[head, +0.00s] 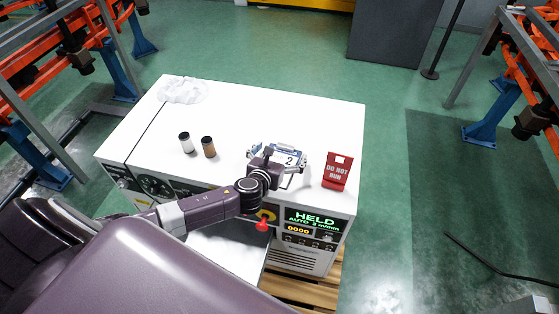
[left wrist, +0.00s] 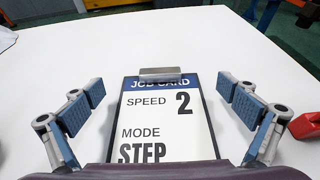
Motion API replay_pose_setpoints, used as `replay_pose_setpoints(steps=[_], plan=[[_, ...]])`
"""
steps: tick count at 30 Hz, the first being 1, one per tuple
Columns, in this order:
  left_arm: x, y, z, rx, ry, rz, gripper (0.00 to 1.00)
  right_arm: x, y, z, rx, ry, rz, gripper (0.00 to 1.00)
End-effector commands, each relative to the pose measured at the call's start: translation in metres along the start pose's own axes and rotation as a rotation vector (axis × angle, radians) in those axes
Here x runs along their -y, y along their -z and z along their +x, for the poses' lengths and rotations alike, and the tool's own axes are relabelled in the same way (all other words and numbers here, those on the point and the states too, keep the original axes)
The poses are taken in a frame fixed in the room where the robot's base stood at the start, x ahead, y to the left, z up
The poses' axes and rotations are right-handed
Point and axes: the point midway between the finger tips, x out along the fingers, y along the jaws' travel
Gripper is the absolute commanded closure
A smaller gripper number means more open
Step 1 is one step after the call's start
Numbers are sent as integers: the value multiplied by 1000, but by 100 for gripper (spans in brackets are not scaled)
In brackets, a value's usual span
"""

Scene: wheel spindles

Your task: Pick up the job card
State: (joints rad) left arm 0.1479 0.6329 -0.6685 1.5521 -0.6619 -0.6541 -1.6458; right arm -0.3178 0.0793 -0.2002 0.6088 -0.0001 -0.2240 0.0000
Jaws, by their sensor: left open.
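The job card (left wrist: 155,108) is a white sheet with a blue header on a clipboard with a metal clip. It reads SPEED 2, MODE STEP in the left wrist view. In the head view the job card (head: 288,156) lies on the white cabinet top, partly hidden by my left gripper (head: 276,165). In the left wrist view my left gripper (left wrist: 160,120) is open, with one finger on each side of the card and visible gaps to it. The lower edge of the card is hidden by the gripper body. My right gripper is not in view.
The white cabinet (head: 260,110) has a red DO NOT RUN sign (head: 336,172) to the card's right. Two small jars, one white (head: 186,143) and one brown (head: 208,147), stand left of the card. A crumpled clear sheet (head: 182,90) lies at the far left corner.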

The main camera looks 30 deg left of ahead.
Motion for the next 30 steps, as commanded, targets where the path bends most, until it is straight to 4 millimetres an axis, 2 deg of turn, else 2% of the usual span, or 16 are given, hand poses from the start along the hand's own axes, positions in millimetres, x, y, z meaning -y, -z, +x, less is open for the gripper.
replay_pose_setpoints(steps=[3, 8, 14, 21, 26, 30], plan=[[0, 0, 15, 0, -1, -1, 0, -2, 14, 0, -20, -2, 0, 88], [0, 0, 24, -1, 0, -1, 0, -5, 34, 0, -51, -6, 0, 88], [0, 0, 25, -1, 1, -1, 0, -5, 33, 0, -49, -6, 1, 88], [0, 0, 24, -1, 0, -1, 24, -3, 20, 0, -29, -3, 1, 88], [0, 0, 24, -1, 1, -1, 42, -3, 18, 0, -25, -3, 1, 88], [0, 0, 24, -1, 0, -1, 45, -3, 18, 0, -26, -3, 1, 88]])
